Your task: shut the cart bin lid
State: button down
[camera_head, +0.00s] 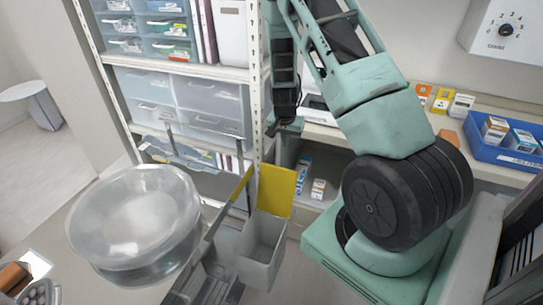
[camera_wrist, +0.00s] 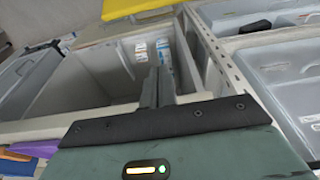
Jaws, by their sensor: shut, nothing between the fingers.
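The cart bin (camera_head: 262,255) is a grey, open-topped box at the bottom centre of the head view. Its yellow lid (camera_head: 276,190) stands raised at the bin's back edge, so the bin is open. My gripper (camera_head: 282,128) points down above and behind the lid, in front of the shelf post, apart from the lid. In the wrist view my gripper's fingers (camera_wrist: 158,86) are together and hold nothing. A yellow piece (camera_wrist: 135,8) at the top of the wrist view looks like the lid, cut off by the frame edge.
A large clear bowl (camera_head: 135,222) stands left of the bin. Shelves with clear drawers (camera_head: 185,95) are behind. A counter with small boxes and a blue tray (camera_head: 505,148) is at the right. Another yellow strip (camera_head: 240,186) stands just left of the lid.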

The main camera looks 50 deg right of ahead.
notch_tip(320, 180, down, 9)
jog(key=a+p, duration=0.1)
jog(key=p, duration=0.3)
jog(key=shift+a+f, duration=0.15)
jog(key=shift+f, duration=0.05)
dwell(0.3)
jog(key=shift+a, duration=0.1)
